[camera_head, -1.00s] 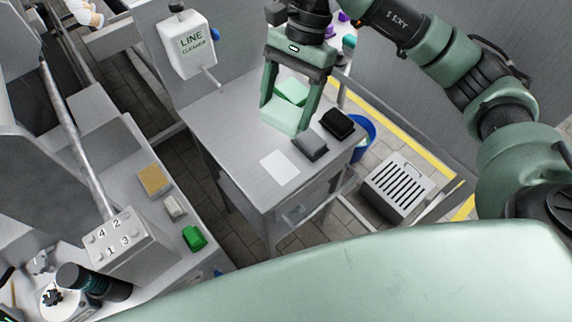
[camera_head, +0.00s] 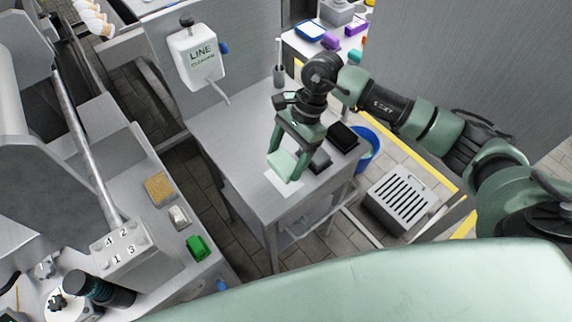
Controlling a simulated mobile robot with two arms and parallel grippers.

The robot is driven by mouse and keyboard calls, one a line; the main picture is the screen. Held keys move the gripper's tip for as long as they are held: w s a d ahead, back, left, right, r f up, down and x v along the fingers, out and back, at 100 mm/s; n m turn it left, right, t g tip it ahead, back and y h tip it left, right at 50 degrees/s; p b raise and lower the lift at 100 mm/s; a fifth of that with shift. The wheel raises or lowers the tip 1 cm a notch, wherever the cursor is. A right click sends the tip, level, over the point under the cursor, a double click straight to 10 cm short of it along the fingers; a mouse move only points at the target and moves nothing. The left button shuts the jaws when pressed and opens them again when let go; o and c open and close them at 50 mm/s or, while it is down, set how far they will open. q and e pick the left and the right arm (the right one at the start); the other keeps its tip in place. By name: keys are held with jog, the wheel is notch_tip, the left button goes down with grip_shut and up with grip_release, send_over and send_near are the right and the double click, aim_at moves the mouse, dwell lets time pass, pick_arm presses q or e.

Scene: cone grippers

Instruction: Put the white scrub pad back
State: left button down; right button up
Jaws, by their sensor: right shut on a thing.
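My right gripper (camera_head: 283,172) reaches down over the steel table and is shut on a pale block, which I take to be the white scrub pad (camera_head: 281,161). It looks faintly green, and the fingers hide part of it. The pad is over a flat white square (camera_head: 288,187) on the table top and covers part of it. I cannot tell whether the pad touches the table. A dark grey pad (camera_head: 320,161) and a black pad (camera_head: 343,136) lie just right of the gripper. My left gripper is not in view.
The steel table (camera_head: 232,140) is clear on its left side. A white wall dispenser (camera_head: 197,55) hangs behind it. A blue bin (camera_head: 365,150) stands right of the table. Yellow (camera_head: 158,187), whitish (camera_head: 178,217) and green (camera_head: 197,246) blocks line the left bench.

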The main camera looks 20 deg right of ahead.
aim_at(286, 169)
notch_tip(286, 169, down, 5)
jog(key=shift+r+p, duration=0.2)
jog(key=shift+p, duration=0.25)
jog(key=shift+f+b, duration=0.2)
jog(key=shift+b, duration=0.1)
jog(key=o, duration=1.2)
